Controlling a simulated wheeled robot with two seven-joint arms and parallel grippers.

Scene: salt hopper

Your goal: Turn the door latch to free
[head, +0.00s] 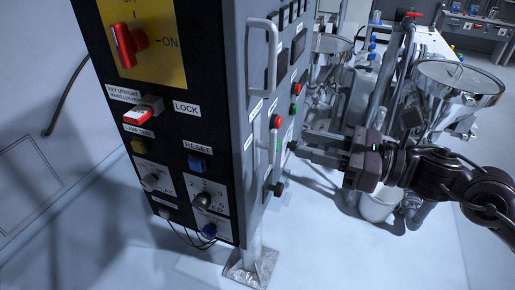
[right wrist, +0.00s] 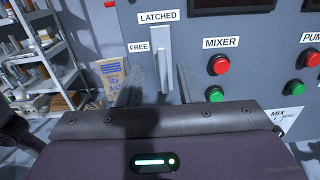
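The door latch is a pale grey lever (right wrist: 161,58) on the grey panel in the right wrist view. It stands upright beneath the LATCHED label (right wrist: 158,17), with the FREE label (right wrist: 138,47) to its left. My right gripper (right wrist: 158,84) is open, one finger on each side of the lever's lower part, with gaps visible. Contact at the lever's lower end cannot be told. In the head view the right gripper (head: 298,151) reaches from the right to the cabinet's side panel. My left gripper is not in view.
Red (right wrist: 219,64) and green (right wrist: 214,94) mixer buttons sit close to the right of the latch. In the head view a large door handle (head: 273,60) sticks out above. A steel hopper (head: 455,82) stands behind my right arm. Shelving (right wrist: 38,62) is at left in the wrist view.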

